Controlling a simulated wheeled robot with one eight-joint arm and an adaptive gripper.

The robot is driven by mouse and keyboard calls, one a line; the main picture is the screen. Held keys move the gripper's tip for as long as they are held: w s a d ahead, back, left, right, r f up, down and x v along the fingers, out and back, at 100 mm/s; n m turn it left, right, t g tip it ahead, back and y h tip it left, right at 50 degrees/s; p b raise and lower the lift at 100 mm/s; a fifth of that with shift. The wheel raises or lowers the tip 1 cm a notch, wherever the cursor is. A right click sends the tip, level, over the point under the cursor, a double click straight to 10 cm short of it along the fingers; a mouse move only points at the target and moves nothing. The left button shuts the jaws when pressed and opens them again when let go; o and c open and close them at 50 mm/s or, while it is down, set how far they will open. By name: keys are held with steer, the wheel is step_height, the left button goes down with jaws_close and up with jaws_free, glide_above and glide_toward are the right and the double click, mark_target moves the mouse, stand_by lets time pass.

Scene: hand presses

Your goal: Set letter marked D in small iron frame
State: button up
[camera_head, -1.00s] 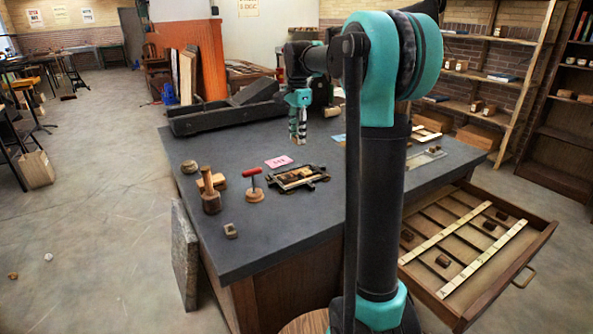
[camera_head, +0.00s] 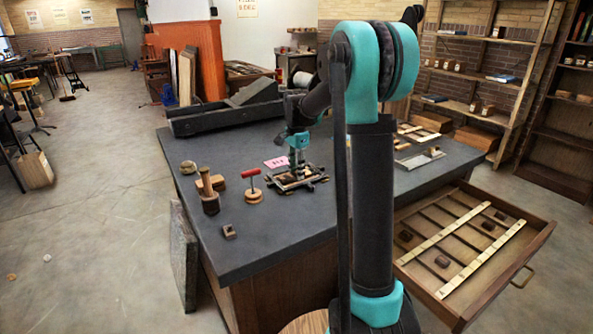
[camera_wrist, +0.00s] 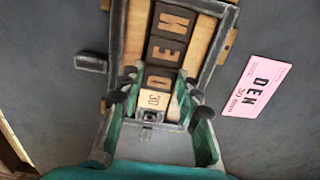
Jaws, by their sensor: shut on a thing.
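The small iron frame (camera_wrist: 117,50) lies flat on the dark bench top, with pale wooden strips inside it. It also shows in the head view (camera_head: 318,179). Dark letter blocks N (camera_wrist: 173,20) and E (camera_wrist: 165,52) stand in a row between the strips. The block marked D (camera_wrist: 158,80) is in line just below E, between the fingers of my gripper (camera_wrist: 155,84). A pale face marked 30 (camera_wrist: 154,99) shows at its near side. My gripper (camera_head: 298,165) is down at the frame, shut on the D block. Whether D touches E or the frame's floor cannot be told.
A pink card (camera_wrist: 257,85) reading DEN 30 mm lies beside the frame. An open drawer (camera_head: 470,240) juts out at the right. The bench's front left is mostly clear.

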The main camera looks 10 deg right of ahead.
steer(key=shift+f, duration=0.1)
steer(key=o, duration=0.8)
steer(key=shift+o, duration=0.2)
step_height(320, 180, up, 12)
steer(key=shift+r, duration=0.2)
steer(key=shift+s, duration=0.1)
